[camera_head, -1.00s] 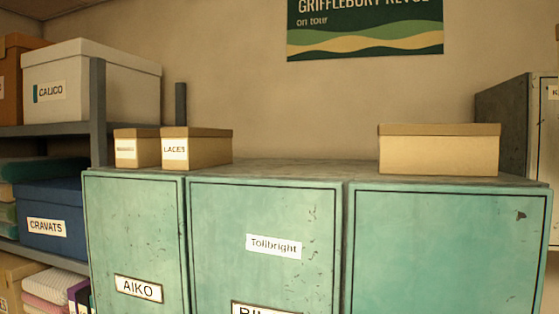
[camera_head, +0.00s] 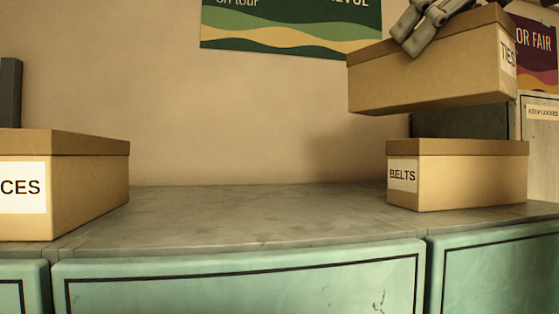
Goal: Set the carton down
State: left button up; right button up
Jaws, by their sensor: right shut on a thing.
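A tan carton (camera_head: 425,85) labelled TIES hangs at the upper right, slightly tilted. My right gripper (camera_head: 418,36) shows grey fingers at the carton's top and is shut on it; part of the grip is cut off by the frame's top edge. The carton is above another tan carton (camera_head: 460,182) labelled BELTS, with a gap between them in the picture. The BELTS carton stands on the grey top (camera_head: 250,212) of the green lockers. My left gripper is not in view.
A tan carton (camera_head: 92,190), its label partly cut to "CES", stands on the locker top at the left. The locker top between it and the BELTS carton is clear. A wall with a green poster (camera_head: 290,30) is behind. A grey cabinet (camera_head: 462,122) stands at the back right.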

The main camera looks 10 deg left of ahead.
jog(key=shift+d+f, duration=0.2)
jog(key=shift+d, duration=0.3)
jog(key=a, duration=0.1)
jog(key=w+a+f, duration=0.1)
jog(key=shift+a, duration=0.3)
jog(key=a+f, duration=1.1)
jog(key=a, duration=0.1)
jog(key=shift+s+f, duration=0.15)
jog(key=shift+f, duration=0.2)
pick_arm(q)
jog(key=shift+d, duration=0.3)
pick_arm(e)
jog(key=shift+s+a, duration=0.1)
jog(key=shift+s, duration=0.05)
